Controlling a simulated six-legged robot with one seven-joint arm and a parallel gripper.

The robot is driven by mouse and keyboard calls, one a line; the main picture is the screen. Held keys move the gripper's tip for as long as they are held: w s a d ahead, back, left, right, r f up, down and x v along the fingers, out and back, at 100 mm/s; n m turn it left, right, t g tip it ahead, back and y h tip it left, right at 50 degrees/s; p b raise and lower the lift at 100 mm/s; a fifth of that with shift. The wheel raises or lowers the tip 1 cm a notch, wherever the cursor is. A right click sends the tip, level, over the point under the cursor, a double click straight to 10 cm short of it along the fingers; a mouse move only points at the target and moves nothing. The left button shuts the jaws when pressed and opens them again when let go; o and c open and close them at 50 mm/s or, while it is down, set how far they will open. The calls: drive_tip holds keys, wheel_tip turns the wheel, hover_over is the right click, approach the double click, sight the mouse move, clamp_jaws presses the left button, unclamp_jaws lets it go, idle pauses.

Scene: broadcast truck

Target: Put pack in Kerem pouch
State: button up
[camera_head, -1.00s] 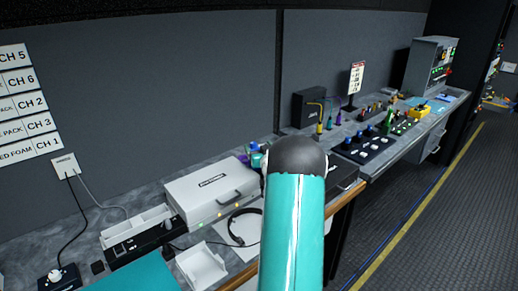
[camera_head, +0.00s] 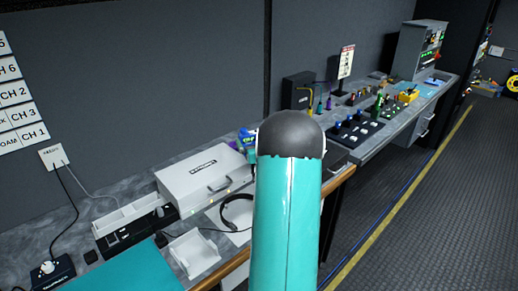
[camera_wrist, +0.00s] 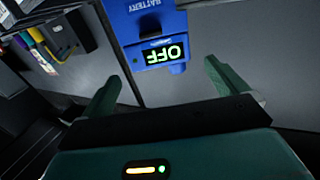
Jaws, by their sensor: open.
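My gripper (camera_wrist: 160,84) is open in the wrist view, with nothing between its two green fingers. Beyond the fingertips is a blue device (camera_wrist: 158,18) marked BATTERY, with a lit display reading OFF; it appears upside down and is cut off by the top edge. I cannot tell whether this is the pack. In the head view my teal arm hides the gripper, and a small blue item (camera_head: 247,139) shows beside the arm, behind the white case. I cannot make out a pouch labelled Kerem in either view.
A white case (camera_head: 203,180), headphones (camera_head: 236,211), a white tray (camera_head: 193,254) and a black box with switches (camera_head: 128,236) crowd the near counter. Control panels (camera_head: 355,133) and a grey rack (camera_head: 418,50) stand farther right. The floor (camera_head: 430,200) on the right is clear.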

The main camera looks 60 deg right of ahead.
drive_tip(key=v, duration=0.6)
drive_tip(key=w+a+r+n+g+y, duration=0.1)
drive_tip(key=w+a+r, duration=0.3)
drive_tip(key=a, duration=0.3)
drive_tip(key=w+a+r+g+y, duration=0.1)
drive_tip(key=w+a+r, duration=0.2)
drive_tip(key=a, duration=0.4)
drive_tip(key=a+r+n+g+y, duration=0.2)
drive_tip(key=a+r+y, duration=0.1)
drive_tip(key=a, duration=1.1)
drive_tip(key=s+a+n+g+y, duration=0.2)
drive_tip(key=s+a, duration=0.7)
drive_tip(key=a, duration=0.3)
drive_tip(key=s+a+f+n+g+y, duration=0.1)
drive_tip(key=s+a+n+g+y, duration=0.1)
drive_tip(key=s+a, duration=0.8)
drive_tip(key=a+g+y, duration=0.1)
drive_tip(key=a, duration=0.2)
drive_tip(key=shift+s, duration=0.15)
drive_tip(key=shift+c, duration=0.2)
